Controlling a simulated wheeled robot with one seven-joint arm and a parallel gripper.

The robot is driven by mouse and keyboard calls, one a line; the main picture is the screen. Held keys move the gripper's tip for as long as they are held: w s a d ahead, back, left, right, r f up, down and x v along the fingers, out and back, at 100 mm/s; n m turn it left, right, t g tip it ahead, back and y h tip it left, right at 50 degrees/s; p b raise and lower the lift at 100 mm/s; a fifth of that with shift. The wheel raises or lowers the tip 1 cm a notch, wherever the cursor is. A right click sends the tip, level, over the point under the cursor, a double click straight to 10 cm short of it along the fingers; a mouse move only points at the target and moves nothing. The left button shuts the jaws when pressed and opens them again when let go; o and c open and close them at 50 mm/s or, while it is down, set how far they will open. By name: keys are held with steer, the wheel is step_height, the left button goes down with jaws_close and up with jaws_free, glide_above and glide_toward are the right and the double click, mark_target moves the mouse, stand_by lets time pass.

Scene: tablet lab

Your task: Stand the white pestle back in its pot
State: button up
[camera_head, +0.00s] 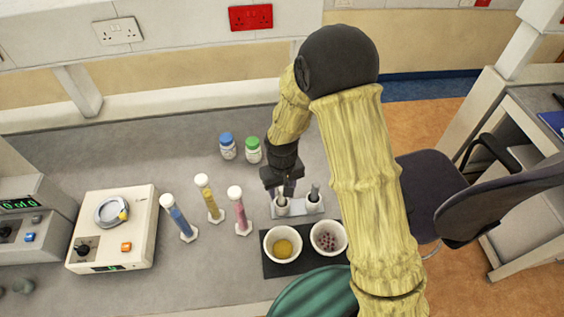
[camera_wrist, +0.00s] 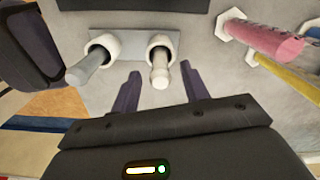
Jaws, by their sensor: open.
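Two small white pots stand side by side on a grey stand (camera_head: 298,213), below my gripper (camera_head: 283,190). In the wrist view the white pestle (camera_wrist: 160,72) stands in the right-hand pot (camera_wrist: 160,40), its head toward the camera. A greyer pestle (camera_wrist: 88,68) leans in the other pot (camera_wrist: 103,42); it also shows in the head view (camera_head: 315,189). My gripper is open, and in the wrist view its fingers (camera_wrist: 160,80) lie on either side of the white pestle, apart from it. In the head view the gripper partly hides the white pestle.
A dark mat (camera_head: 277,268) holds a bowl of yellow powder (camera_head: 283,259) and a bowl of dark pieces (camera_head: 343,250). Blue, yellow and pink cylinders (camera_head: 240,212) stand left of the stand. Two capped bottles (camera_head: 253,150) stand behind. A balance (camera_head: 140,200) is at left.

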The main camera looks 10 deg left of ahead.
step_height(320, 180, up, 15)
steer(key=b, duration=0.2)
steer(key=shift+b, duration=0.3)
steer(key=shift+f, duration=0.1)
stand_by(0.6)
steer(key=s+d+f+m+t, duration=0.1)
steer(key=s+d+m, duration=0.2)
steer(key=d, duration=0.7)
steer(key=s+d+m+t, duration=0.1)
steer(key=s+d+m, duration=0.2)
steer(key=d, duration=0.7)
steer(key=shift+s+d+f+t, duration=0.3)
steer(key=shift+s+d+f, duration=0.1)
steer(key=shift+s, duration=0.8)
